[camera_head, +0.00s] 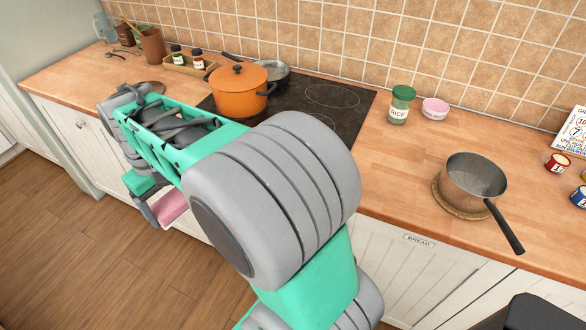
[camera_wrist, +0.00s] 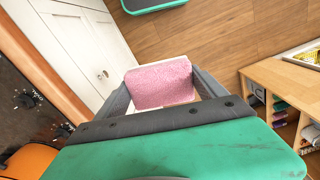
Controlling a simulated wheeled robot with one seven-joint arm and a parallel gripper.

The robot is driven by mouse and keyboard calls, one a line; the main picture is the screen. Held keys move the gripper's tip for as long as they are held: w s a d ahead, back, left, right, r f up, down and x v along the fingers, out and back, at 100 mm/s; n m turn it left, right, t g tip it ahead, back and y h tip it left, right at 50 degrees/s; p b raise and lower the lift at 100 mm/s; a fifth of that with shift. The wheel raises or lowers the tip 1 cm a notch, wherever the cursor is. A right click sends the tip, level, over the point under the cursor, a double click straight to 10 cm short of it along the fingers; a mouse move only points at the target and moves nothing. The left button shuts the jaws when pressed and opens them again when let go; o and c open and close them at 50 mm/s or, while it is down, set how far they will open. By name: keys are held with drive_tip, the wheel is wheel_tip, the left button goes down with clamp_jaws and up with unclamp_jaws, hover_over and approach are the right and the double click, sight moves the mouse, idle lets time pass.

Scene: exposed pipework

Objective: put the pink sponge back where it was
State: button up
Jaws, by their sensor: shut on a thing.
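The pink sponge (camera_wrist: 160,83) is held between the two fingers of my gripper (camera_wrist: 163,92) in the wrist view. In the head view the sponge (camera_head: 171,207) shows below my arm, in front of the white cabinet doors and below the worktop edge. My gripper (camera_head: 155,205) is shut on it there. The sponge hangs clear of the counter, over the wooden floor. My arm hides part of the gripper and the counter front.
An orange pot (camera_head: 238,89) and a dark pan (camera_head: 271,76) stand on the black hob (camera_head: 338,122). A copper saucepan (camera_head: 474,178) sits on a round mat, its handle over the front edge. A green-lidded jar (camera_head: 400,105) and pink tub (camera_head: 435,108) stand near the wall. Bare worktop (camera_head: 400,160) lies between.

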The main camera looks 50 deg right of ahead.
drive_tip(key=s+d+r+b, duration=0.15)
drive_tip(key=s+d, duration=0.25)
drive_tip(key=d, duration=0.5)
drive_tip(key=s+d+r, duration=0.2)
drive_tip(key=s+d, duration=0.2)
drive_tip(key=d, duration=0.5)
drive_tip(key=s+d+r+n, duration=0.1)
drive_tip(key=s+d+r, duration=0.1)
drive_tip(key=s+d, duration=0.65)
drive_tip(key=n, duration=0.1)
hover_over(384, 181)
wheel_tip(384, 181, down, 7)
drive_tip(key=shift+w+a+f+p, duration=0.1)
drive_tip(key=shift+f+p, duration=0.05)
drive_tip(key=shift+p, duration=0.25)
wheel_tip(384, 181, down, 3)
drive_tip(key=shift+f, duration=0.25)
drive_tip(key=shift+f, duration=0.1)
